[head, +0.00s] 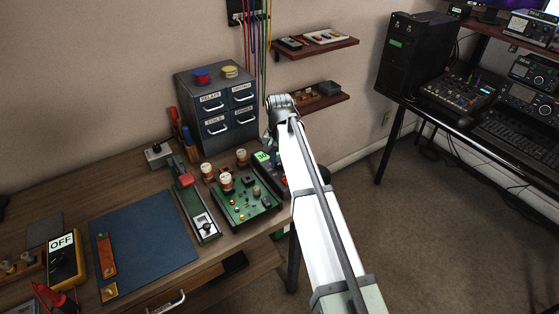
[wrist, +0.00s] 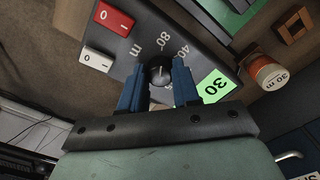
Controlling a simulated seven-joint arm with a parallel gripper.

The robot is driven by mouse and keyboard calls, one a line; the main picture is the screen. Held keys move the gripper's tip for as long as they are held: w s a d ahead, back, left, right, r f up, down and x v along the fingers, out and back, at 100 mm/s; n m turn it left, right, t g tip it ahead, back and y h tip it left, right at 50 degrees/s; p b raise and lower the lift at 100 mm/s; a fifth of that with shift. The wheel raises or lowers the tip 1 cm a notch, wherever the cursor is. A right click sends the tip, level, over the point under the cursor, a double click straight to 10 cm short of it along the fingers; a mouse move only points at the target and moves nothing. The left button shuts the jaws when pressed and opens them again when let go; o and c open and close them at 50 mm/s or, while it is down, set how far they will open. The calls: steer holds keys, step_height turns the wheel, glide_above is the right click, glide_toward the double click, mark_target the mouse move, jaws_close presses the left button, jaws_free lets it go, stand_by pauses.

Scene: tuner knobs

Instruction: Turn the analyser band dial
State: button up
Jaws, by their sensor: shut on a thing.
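The analyser is a dark grey box (wrist: 152,25) that fills the upper middle of the wrist view. Its black band dial (wrist: 161,69) has printed marks around it, with 80, 40 and m legible. A bright green display (wrist: 215,86) beside it reads 30. My gripper (wrist: 158,79) has its two blue fingers on either side of the dial and is shut on it. The dial's pointer is too small to read. In the head view the analyser's green display (head: 262,156) shows left of my arm, which hides much of the box and the fingertips.
A red rocker switch (wrist: 114,19) and a white one (wrist: 96,59) sit on the panel near the fingers. A green circuit board (head: 243,204) with copper-wound coils stands left of the analyser. A grey drawer cabinet (head: 214,107) stands behind, and shelves hang above.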

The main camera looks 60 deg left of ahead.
mark_target(280, 163)
steer(key=o, duration=1.1)
steer(key=shift+c, duration=0.2)
step_height(280, 163, up, 14)
steer(key=shift+f, duration=0.15)
